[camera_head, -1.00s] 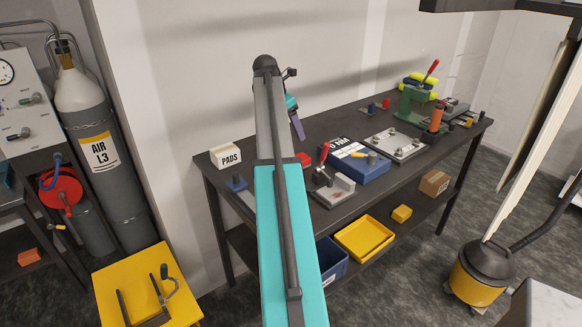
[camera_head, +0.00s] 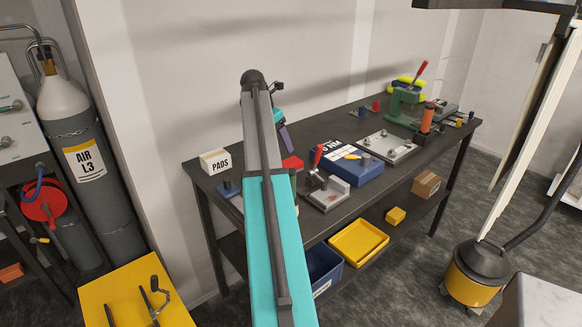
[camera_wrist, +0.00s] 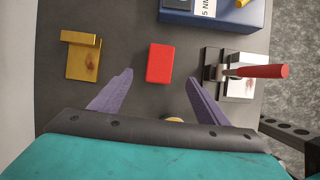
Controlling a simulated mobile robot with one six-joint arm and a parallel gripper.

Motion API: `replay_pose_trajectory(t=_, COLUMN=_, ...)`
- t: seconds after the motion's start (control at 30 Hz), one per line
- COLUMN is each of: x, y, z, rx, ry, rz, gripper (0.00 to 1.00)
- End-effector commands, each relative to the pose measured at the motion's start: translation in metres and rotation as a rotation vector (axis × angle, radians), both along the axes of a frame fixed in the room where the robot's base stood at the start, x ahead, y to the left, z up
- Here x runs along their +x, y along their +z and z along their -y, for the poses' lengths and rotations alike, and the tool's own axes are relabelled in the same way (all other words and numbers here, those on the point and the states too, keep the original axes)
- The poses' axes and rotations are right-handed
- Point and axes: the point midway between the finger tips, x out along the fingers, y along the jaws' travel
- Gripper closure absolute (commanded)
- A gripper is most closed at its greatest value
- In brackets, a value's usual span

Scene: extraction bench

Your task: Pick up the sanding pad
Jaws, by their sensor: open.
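The sanding pad appears to be the small red block (camera_wrist: 159,62) lying flat on the dark bench top. In the head view it shows just right of my arm (camera_head: 292,163), partly hidden. My gripper (camera_wrist: 159,79) has two purple fingers spread wide, with nothing between them that it holds. In the wrist view the pad lies ahead of the fingertips, centred between them, with a gap on each side. In the head view my gripper (camera_head: 285,138) hangs above the bench near the pad, largely hidden by my arm.
A gold stepped block (camera_wrist: 82,55) lies left of the pad. A clamp fixture with a red handle (camera_wrist: 255,71) stands close on the right. A blue case (camera_wrist: 215,18) lies beyond. The white PADS box (camera_head: 215,161) stands at the bench's left end, beside the wall.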

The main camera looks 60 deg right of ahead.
Motion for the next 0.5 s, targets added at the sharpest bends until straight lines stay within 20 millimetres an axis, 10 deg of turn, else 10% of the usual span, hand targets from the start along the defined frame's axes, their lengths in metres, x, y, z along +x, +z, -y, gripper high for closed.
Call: replay_pose_trajectory(t=0.5, x=-0.009, y=-0.057, z=0.023, rx=0.001, ry=-0.001, rz=0.0, gripper=0.31)
